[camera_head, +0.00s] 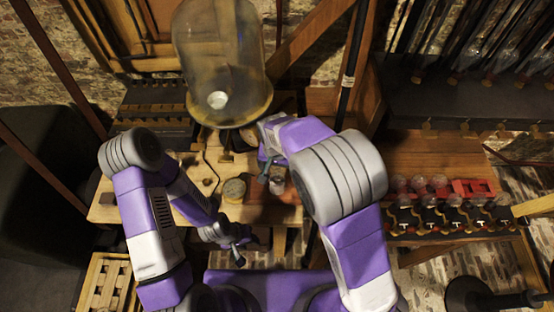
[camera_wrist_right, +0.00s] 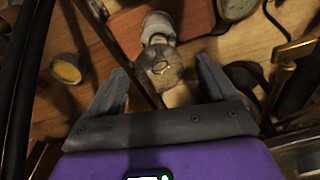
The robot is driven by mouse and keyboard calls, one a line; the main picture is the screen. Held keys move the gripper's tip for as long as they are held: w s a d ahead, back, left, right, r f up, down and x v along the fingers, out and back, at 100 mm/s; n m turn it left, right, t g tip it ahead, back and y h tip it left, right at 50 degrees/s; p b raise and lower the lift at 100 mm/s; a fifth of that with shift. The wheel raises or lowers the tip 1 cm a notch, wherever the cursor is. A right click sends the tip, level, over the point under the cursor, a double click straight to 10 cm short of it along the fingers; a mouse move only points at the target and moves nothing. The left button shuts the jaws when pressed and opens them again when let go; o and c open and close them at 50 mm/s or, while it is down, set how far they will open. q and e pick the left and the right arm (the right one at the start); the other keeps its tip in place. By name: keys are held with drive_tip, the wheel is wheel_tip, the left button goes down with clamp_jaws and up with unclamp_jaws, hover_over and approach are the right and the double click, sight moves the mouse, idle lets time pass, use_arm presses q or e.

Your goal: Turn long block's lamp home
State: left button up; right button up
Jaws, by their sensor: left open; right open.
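My right gripper (camera_wrist_right: 162,88) is open in the right wrist view. A round grey metal piece with a slotted top (camera_wrist_right: 160,66) lies between and slightly beyond its fingertips, with gaps on both sides. A pale rounded part (camera_wrist_right: 157,24) adjoins it. In the head view my right gripper (camera_head: 268,168) is partly hidden by its own arm, beside a small grey cylinder (camera_head: 277,184) on the wooden bench. My left gripper (camera_head: 238,242) is open and empty near the bench's front edge. I cannot tell for certain which piece is the long block or its lamp.
A large glass jar (camera_head: 222,60) stands behind the grippers. A round tan-topped jar (camera_head: 234,190) is on the bench (camera_head: 106,208). Several clear bulbs and a red block (camera_head: 470,187) sit on the right shelf. A reddish-brown block (camera_wrist_right: 190,18) is close beyond the right fingers.

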drive_tip(key=shift+w+f, duration=0.1)
drive_tip(key=shift+f, duration=0.5)
drive_tip(key=c, duration=1.2)
drive_tip(key=m+p, duration=0.2)
drive_tip(key=m, duration=0.1)
drive_tip(key=shift+r+m, duration=0.15)
drive_tip(key=shift+m, duration=0.15)
drive_tip(key=shift+c, duration=0.2)
drive_tip(key=shift+m+h+p, duration=0.4)
drive_tip(key=shift+m+p, duration=0.6)
drive_tip(key=shift+m, duration=0.4)
